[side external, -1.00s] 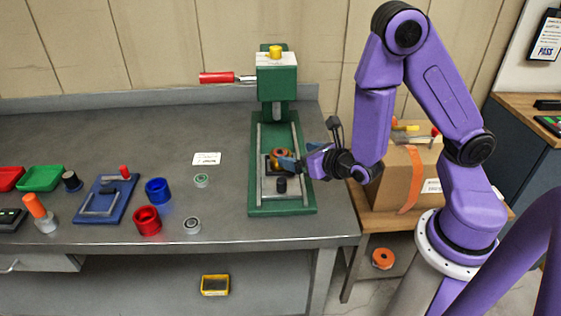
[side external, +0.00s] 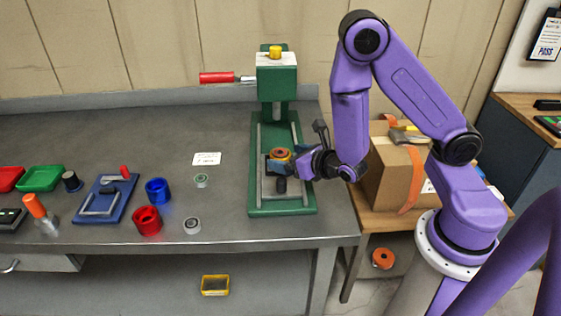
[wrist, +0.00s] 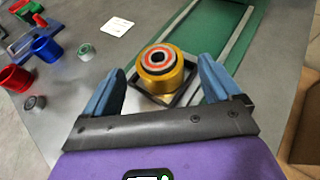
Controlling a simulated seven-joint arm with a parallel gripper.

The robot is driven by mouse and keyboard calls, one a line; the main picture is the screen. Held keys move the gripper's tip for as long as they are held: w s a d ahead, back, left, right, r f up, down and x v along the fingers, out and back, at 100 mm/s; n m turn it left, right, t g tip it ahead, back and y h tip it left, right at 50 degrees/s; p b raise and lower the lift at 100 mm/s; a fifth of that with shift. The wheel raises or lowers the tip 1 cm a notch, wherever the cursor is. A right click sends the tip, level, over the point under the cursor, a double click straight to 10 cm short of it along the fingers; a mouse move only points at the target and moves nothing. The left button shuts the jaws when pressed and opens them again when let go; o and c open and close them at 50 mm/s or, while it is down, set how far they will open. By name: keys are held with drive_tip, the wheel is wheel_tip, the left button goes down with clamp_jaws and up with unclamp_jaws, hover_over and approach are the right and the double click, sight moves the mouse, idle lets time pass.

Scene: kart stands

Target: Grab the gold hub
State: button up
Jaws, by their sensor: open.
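The gold hub (wrist: 167,80) is a short gold cylinder with an orange-red ring and a dark bore on top. It sits upright in a dark square frame on the green press's base, and also shows in the side view (side external: 280,156). My gripper (wrist: 160,66) is open. Its two blue fingers appear on either side of the hub in the wrist view, with a gap on each side. In the side view my gripper (side external: 284,164) reaches in from the right, low at the hub, and partly hides it. I cannot tell exactly how deep the fingers reach around it.
The green press (side external: 277,78) has its ram above and behind the hub, and a red-handled lever (side external: 217,77). Blue (side external: 157,191) and red (side external: 147,220) rings and a blue fixture (side external: 105,199) lie left on the grey bench.

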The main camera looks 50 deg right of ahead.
drive_tip(key=shift+x, duration=2.05)
drive_tip(key=c, duration=1.3)
drive_tip(key=shift+r, duration=0.1)
drive_tip(key=shift+r, duration=5)
